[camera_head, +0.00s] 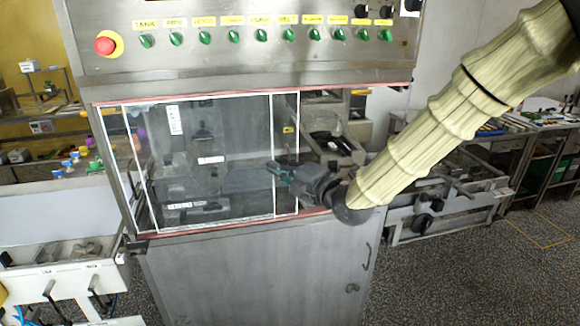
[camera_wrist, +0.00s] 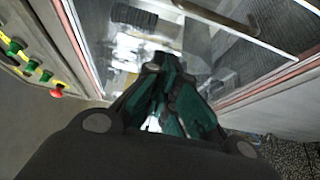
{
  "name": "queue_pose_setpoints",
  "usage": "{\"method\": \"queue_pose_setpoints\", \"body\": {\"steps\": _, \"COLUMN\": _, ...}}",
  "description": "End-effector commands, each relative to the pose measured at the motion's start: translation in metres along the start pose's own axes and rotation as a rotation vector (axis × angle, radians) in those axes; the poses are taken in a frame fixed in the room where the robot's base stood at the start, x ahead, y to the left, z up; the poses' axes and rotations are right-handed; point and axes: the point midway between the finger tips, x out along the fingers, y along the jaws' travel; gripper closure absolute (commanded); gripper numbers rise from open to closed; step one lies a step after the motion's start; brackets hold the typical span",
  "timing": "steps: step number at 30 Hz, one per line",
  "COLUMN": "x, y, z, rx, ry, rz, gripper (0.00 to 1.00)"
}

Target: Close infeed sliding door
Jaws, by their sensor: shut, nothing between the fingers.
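Clear sliding door panes (camera_head: 208,130) with thin white frames cover the left and middle of the machine's window opening. Two panes overlap, and I cannot tell which is the infeed door. The right part of the opening is uncovered and shows machinery inside. My gripper (camera_head: 275,171), with dark and teal fingers, is in front of the panes near their right white upright; I cannot tell whether it touches. The gripper also shows in the wrist view (camera_wrist: 168,62), shut and empty. A clear pane (camera_wrist: 255,25) with a bar-like handle (camera_wrist: 218,16) lies beyond it there.
Red-edged rails (camera_head: 250,92) run above and below the opening. A control panel (camera_head: 240,40) with green knobs and a red button is above. A steel cabinet front (camera_head: 260,275) is below. A conveyor (camera_head: 440,205) stands right, and a white bench (camera_head: 60,210) left.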

Motion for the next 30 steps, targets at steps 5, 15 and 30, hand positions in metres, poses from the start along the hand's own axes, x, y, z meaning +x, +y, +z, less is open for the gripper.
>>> {"method": "queue_pose_setpoints", "body": {"steps": 5, "x": 0.026, "y": 0.002, "z": -0.001, "rx": 0.0, "ry": 0.001, "rz": -0.002, "gripper": 1.0}}
{"method": "queue_pose_setpoints", "body": {"steps": 15, "x": 0.029, "y": 0.003, "z": 0.026, "rx": 0.003, "ry": -0.002, "rz": 0.0, "gripper": 1.0}}
{"method": "queue_pose_setpoints", "body": {"steps": 30, "x": 0.024, "y": -0.001, "z": 0.037, "rx": 0.001, "ry": 0.0, "rz": -0.001, "gripper": 1.0}}
